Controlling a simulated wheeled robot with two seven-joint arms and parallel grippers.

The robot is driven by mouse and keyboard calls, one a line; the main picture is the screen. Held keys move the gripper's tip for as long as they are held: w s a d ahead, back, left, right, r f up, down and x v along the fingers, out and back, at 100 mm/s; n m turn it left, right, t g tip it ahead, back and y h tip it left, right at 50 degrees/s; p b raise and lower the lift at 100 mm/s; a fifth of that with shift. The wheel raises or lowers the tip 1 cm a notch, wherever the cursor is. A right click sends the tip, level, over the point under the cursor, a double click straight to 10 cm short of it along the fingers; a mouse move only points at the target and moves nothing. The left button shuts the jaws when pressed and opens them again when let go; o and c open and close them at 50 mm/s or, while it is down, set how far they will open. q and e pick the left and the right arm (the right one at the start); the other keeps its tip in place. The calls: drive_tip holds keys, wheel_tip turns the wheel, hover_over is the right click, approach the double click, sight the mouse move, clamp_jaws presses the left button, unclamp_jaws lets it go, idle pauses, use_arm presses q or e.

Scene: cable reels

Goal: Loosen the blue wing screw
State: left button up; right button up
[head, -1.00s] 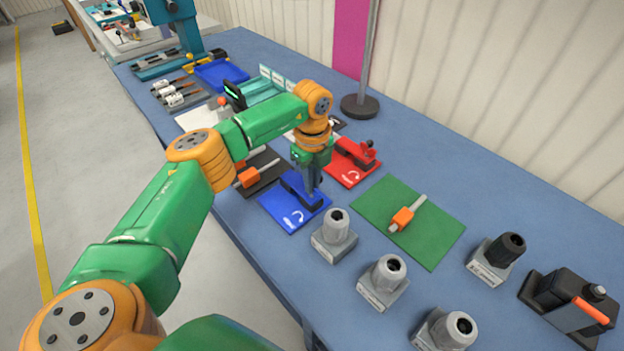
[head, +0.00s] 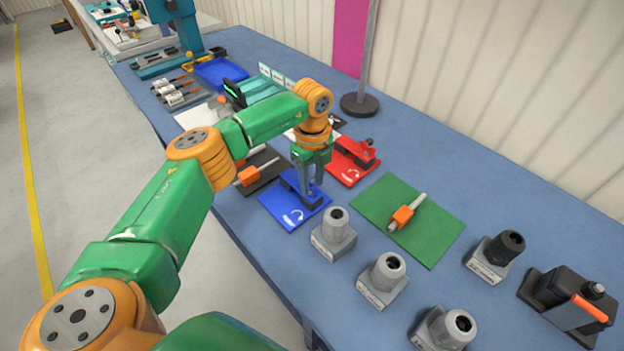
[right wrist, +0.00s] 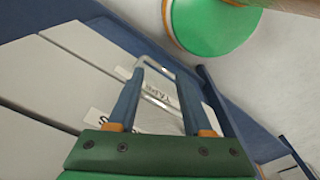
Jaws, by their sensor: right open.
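The blue mat (head: 280,211) with a white curved arrow lies near the table's front edge. A blue clamp fixture (head: 289,181) stands on it. My left gripper (head: 311,192) points straight down over the fixture's right end. The blue wing screw is not clearly visible; the fingers cover that end. Two finger shapes show, but I cannot tell whether they are shut on the screw.
A red fixture (head: 356,152) stands close behind on a red mat. A green mat (head: 436,236) with an orange-and-grey part (head: 402,216) lies to the right. Grey sockets (head: 333,237) stand in front. A pole base (head: 359,105) stands behind. Blue tabletop between them is free.

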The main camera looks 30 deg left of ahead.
sight(312, 184)
use_arm(q)
drive_tip(key=shift+r, duration=0.2)
wheel_tip(312, 184, up, 6)
drive_tip(key=shift+b, duration=1.15)
drive_tip(key=shift+r, duration=0.35)
